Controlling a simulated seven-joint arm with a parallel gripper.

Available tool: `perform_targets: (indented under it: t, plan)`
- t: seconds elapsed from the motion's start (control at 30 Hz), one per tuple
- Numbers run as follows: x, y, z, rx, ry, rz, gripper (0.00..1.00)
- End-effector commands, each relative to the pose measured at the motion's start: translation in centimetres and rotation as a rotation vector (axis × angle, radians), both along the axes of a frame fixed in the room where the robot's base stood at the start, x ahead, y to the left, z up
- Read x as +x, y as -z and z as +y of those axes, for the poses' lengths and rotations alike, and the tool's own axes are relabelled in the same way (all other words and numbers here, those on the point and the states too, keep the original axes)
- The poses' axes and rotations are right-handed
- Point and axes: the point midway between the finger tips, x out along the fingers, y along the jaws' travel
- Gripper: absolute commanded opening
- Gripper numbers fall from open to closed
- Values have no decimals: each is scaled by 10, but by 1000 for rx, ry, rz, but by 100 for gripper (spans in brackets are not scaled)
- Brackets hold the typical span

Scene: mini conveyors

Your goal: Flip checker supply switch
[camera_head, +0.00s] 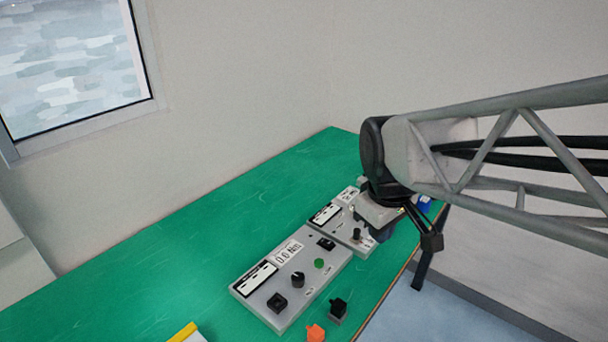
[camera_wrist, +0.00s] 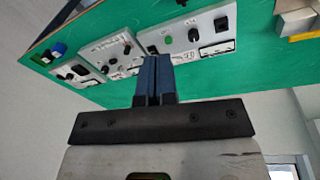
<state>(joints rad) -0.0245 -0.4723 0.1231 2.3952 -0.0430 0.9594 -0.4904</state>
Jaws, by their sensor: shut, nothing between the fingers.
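I cannot read which control is the checker supply switch. My gripper (camera_head: 383,236) is low over the right part of the second panel and hides some of it. In the wrist view its blue fingers (camera_wrist: 155,58) are shut and empty, overlapping the gap between the larger panel (camera_wrist: 180,48) and the second panel (camera_wrist: 98,52).
A third panel (camera_wrist: 70,75) shows farther left in the wrist view. A blue item (camera_head: 425,203) stands near the table's right edge. Black (camera_head: 338,308) and orange (camera_head: 316,333) parts stand by the front edge.

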Motion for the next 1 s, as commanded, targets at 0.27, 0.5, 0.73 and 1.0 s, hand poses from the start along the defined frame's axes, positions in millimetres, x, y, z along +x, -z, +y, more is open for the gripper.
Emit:
perform_targets:
  t: [0.27, 0.5, 0.73, 1.0]
  plan:
    - [48, 7, 7, -48, -295, 62, 0]
    - [88, 19, 13, -78, -553, 117, 0]
    - [126, 33, 21, -98, -803, 170, 0]
    - [170, 56, 30, -108, -1095, 231, 0]
